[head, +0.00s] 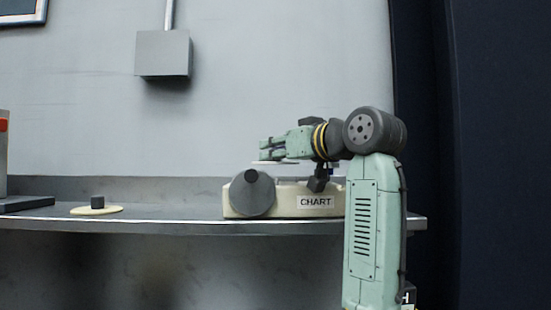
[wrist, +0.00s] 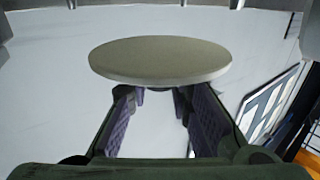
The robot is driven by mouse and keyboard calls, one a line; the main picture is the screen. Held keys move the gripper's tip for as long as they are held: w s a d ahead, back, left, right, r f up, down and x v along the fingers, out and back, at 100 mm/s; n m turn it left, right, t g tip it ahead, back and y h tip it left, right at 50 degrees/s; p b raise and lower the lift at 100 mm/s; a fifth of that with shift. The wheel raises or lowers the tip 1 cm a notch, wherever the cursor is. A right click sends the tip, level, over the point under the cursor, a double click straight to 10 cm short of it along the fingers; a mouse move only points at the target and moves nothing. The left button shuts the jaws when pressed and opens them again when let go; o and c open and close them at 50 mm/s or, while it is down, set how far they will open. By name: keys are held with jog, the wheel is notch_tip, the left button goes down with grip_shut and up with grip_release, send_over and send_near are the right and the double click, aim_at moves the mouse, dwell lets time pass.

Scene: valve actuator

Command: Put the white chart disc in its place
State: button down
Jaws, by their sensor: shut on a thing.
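The white chart disc (wrist: 160,60) is at the tips of my gripper's fingers (wrist: 162,92) and fills the upper middle of the wrist view. In the head view it shows as a thin pale edge (head: 276,162) just under my gripper (head: 268,150). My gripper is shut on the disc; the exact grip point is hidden. Disc and gripper are in the air above the cream housing labelled CHART (head: 289,209), apart from it. A grey round plate (head: 252,198) with a dark knob stands upright at the housing's front left. The housing's top is not visible from here.
A pale yellow disc (head: 80,211) with a dark block on it lies on the grey bench (head: 160,212) at left. A grey and red object (head: 3,150) stands at the far left edge. A grey wall box (head: 163,54) hangs above. The bench between yellow disc and housing is clear.

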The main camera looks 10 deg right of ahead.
jog(key=shift+w+f, duration=0.15)
jog(key=shift+w, duration=0.05)
jog(key=shift+s+f+p, duration=0.1)
jog(key=shift+f+p, duration=0.25)
jog(key=shift+f, duration=1.25)
jog(key=shift+f, duration=0.25)
jog(key=c, duration=1.5)
grip_release()
jog(key=shift+d, duration=0.1)
jog(key=shift+o, duration=0.2)
